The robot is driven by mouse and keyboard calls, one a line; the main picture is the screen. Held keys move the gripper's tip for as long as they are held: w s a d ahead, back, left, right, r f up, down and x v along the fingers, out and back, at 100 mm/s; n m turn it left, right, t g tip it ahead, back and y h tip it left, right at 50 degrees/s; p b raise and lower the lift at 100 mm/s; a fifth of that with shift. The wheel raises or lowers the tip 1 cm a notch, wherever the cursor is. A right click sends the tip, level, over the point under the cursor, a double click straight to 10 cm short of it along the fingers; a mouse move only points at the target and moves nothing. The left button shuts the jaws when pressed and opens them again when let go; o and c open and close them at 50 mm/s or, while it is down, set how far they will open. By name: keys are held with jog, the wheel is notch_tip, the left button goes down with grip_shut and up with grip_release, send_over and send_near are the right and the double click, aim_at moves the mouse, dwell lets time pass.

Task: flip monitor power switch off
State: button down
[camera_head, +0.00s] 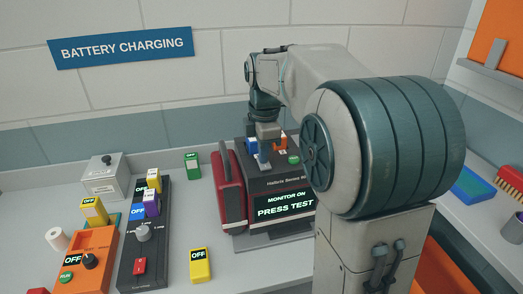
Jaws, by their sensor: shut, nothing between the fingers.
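The monitor (272,184) is a dark box with a lit screen (285,204) reading "MONITOR ON" and "PRESS TEST". It stands on the bench in the middle of the head view. Its sloped top panel carries a green button (293,159) and an orange piece (281,142) with a small label below it. My gripper (263,160) points down, shut and empty, over the left part of this top panel, left of the green button. Blue parts show around the fingertips; I cannot tell which belong to a switch. Whether the fingertips touch the panel is unclear.
A red case (228,188) stands against the monitor's left side. Left of it are a black switch panel (143,262), an orange box (95,243), a grey box (104,176) and OFF tags, including a yellow one (201,265).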

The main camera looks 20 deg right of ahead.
aim_at(265, 166)
jog(key=shift+s+f, duration=0.15)
jog(key=shift+s, duration=0.35)
jog(key=shift+r+p, duration=0.4)
jog(key=shift+r, duration=0.1)
notch_tip(265, 166, up, 13)
jog(key=p, duration=0.2)
jog(key=shift+s+r+p, duration=0.15)
jog(key=shift+s+p, duration=0.15)
jog(key=shift+s, duration=0.05)
